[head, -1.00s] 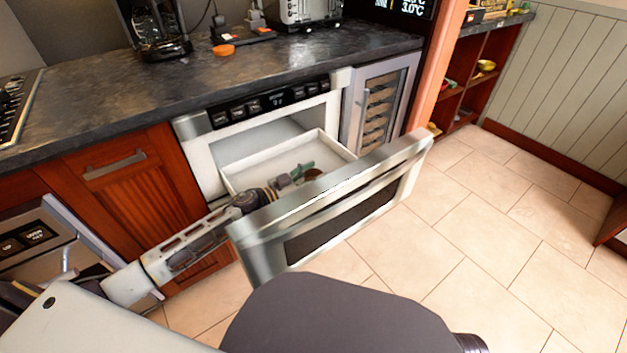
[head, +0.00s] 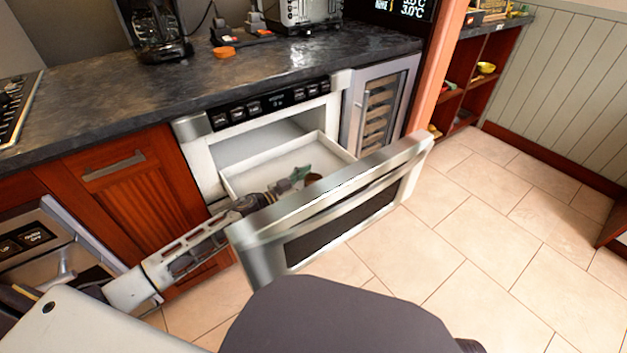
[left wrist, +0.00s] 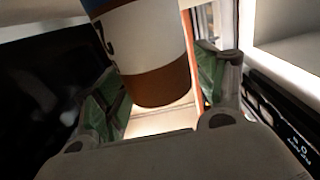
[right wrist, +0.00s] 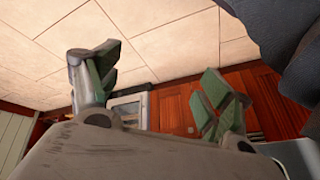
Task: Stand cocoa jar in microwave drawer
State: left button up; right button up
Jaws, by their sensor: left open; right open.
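The cocoa jar (left wrist: 152,60) fills the upper middle of the left wrist view, with a blue top part, a white label and a brown lower band. In the head view only a small brown part of it (head: 314,179) shows inside the pulled-out microwave drawer (head: 245,178). My left gripper (head: 300,176) reaches over the drawer's left side into it. Its green-padded fingers (left wrist: 160,90) are open, one on each side of the jar. The head view does not show clearly whether the jar's base rests on the drawer floor. My right gripper (right wrist: 155,85) is open and empty.
The drawer front (head: 335,205) stands out over the tiled floor (head: 470,250). The dark countertop (head: 200,85) carries a coffee maker (head: 155,30) and an orange round item (head: 223,52). A wine cooler (head: 380,105) stands right of the microwave. Floor to the right is clear.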

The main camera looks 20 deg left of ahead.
aim_at(306, 183)
pick_arm(q)
jog(key=shift+r, duration=0.15)
jog(key=shift+s+a, duration=0.3)
jog(key=shift+s, duration=0.05)
jog(key=shift+s+a+p, duration=0.3)
jog(key=shift+s, duration=0.15)
jog(key=shift+p+v, duration=0.3)
jog(key=shift+v, duration=0.9)
jog(key=shift+s+a, duration=0.35)
jog(key=shift+s, duration=0.1)
jog(key=shift+s+a+p, duration=0.35)
jog(key=shift+s+a, duration=0.1)
jog(key=shift+s, duration=0.1)
jog(key=shift+s+a, duration=0.2)
pick_arm(e)
jog(key=shift+g+h, duration=0.4)
jog(key=v, duration=0.4)
jog(key=shift+w+d+r, duration=0.25)
jog(key=shift+d+r, duration=0.05)
jog(key=shift+r, duration=0.05)
jog(key=shift+w, duration=0.1)
